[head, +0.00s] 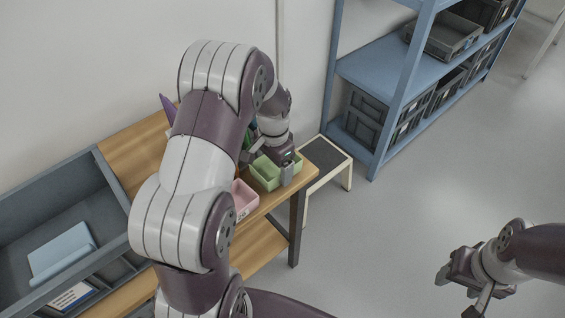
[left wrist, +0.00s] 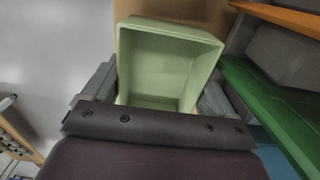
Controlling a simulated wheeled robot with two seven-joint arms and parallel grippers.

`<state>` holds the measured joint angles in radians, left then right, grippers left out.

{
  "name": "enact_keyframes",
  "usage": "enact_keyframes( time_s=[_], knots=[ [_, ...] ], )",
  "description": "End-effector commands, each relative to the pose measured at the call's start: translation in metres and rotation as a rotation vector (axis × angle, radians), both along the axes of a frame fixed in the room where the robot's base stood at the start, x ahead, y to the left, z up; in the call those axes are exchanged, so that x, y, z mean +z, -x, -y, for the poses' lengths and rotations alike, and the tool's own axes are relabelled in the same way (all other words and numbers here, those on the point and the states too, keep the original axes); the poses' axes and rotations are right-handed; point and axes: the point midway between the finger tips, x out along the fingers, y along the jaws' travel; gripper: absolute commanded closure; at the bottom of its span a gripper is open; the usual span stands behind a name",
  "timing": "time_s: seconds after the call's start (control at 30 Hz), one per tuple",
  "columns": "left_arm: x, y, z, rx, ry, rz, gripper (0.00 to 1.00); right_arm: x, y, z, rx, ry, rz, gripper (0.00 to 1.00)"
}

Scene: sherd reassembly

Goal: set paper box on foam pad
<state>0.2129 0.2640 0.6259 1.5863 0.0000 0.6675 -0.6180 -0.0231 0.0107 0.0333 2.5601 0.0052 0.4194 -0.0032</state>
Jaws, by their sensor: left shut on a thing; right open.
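A pale green open box (head: 264,174) is at the right end of the wooden table. My left gripper (head: 287,171) is shut on it; in the left wrist view, the green box (left wrist: 165,62) sits between the two grey fingers and looks empty. I cannot tell whether it touches the table. A pink box (head: 243,196) with a number label is beside it, partly behind my left arm. I cannot tell for sure which thing is the paper box or the foam pad; a flat light blue piece (head: 62,252) lies in a grey tray. My right gripper (head: 462,287) is open and empty over the floor.
The wooden table (head: 130,152) is largely hidden by my left arm. A stool with a dark top (head: 325,160) stands just right of it. A blue shelf (head: 385,75) with dark crates stands behind. The grey tray (head: 30,205) is at left; the floor at right is clear.

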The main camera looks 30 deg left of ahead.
Motion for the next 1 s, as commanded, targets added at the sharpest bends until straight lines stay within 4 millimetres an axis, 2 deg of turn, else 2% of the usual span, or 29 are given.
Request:
enact_keyframes(
  time_s=[0.13, 0.6, 0.63, 0.67, 0.87, 0.97, 1.0],
  knots=[
    [-0.01, 0.0, 0.0, 0.0, -0.001, 0.001, 0.43, 0.001, 0.0, 0.0, 0.0, 0.0, 0.0, 0.44],
    [-0.017, 0.0, 0.001, 0.0, 0.0, 0.002, 0.43, -0.001, 0.0, 0.0, 0.0, 0.0, 0.0, 0.44],
    [-0.016, 0.0, 0.001, 0.0, 0.0, 0.002, 0.04, 0.0, 0.0, 0.0, 0.0, 0.0, 0.0, 0.44],
    [-0.016, 0.0, 0.001, 0.0, 0.0, 0.002, 0.0, 0.0, 0.0, 0.0, 0.0, 0.0, 0.0, 0.44],
    [-0.016, 0.0, 0.001, 0.0, 0.0, 0.002, 0.0, 0.0, 0.0, 0.0, 0.0, 0.0, 0.0, 0.44],
    [-0.02, 0.0, 0.001, 0.0, -0.001, 0.004, 0.0, -0.011, 0.0, 0.0, 0.0, 0.0, 0.0, 0.44],
    [-0.012, -0.001, 0.0, 0.0, -0.002, 0.006, 0.0, -0.01, 0.0, 0.0, 0.0, 0.0, -0.001, 0.44]
  ],
)
